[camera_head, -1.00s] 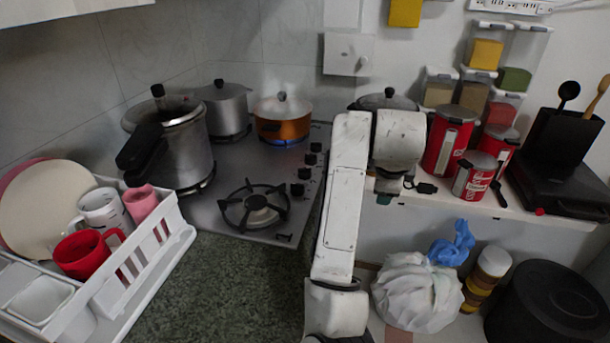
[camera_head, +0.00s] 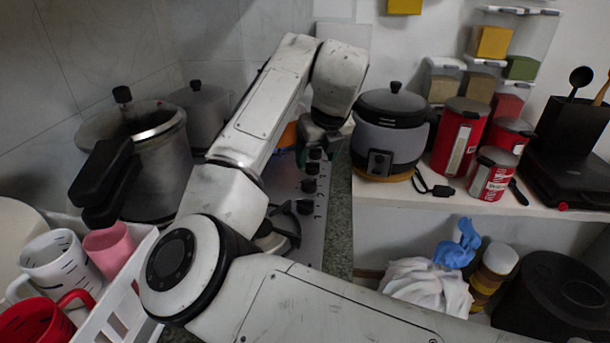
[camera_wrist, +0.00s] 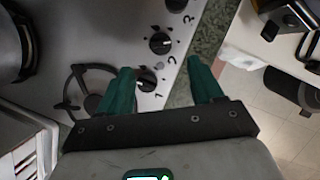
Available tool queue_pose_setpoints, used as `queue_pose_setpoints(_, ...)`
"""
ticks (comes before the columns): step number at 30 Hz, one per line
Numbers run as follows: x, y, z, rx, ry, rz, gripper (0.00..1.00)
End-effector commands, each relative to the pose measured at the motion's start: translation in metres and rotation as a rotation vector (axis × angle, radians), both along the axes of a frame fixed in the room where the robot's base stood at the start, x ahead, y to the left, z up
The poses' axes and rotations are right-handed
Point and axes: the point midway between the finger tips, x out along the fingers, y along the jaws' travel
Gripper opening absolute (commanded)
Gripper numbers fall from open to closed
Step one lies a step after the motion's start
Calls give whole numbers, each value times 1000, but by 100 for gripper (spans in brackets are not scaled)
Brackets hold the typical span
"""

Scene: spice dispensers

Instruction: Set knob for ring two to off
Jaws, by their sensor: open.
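In the wrist view, a row of black knobs runs along the steel cooktop edge, with printed numbers beside them. The knob for ring two (camera_wrist: 160,43) lies ahead of the fingertips, with a light mark on its face. The knob for ring one (camera_wrist: 147,82) lies between the fingers, nearer the left one. The knob for ring three (camera_wrist: 177,5) is at the top edge. In the head view, the ring two knob (camera_head: 309,186) shows below my gripper (camera_head: 318,141), which is partly hidden by my wrist.
A burner (camera_wrist: 85,90) lies left of the knobs. A pressure cooker (camera_head: 155,165) and a grey pot (camera_head: 200,110) stand at the left; an orange pot is mostly hidden behind my arm. A rice cooker (camera_head: 390,130) and red canisters (camera_head: 458,135) stand on the right shelf.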

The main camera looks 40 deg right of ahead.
Motion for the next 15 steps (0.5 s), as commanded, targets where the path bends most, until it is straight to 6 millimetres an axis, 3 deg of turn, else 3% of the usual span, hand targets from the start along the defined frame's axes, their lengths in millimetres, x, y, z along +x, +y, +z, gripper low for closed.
queue_pose_setpoints(9, 20, -9, -54, -1, 2, 1, 66)
queue_pose_setpoints(15, 28, -12, -77, -2, 2, 2, 66)
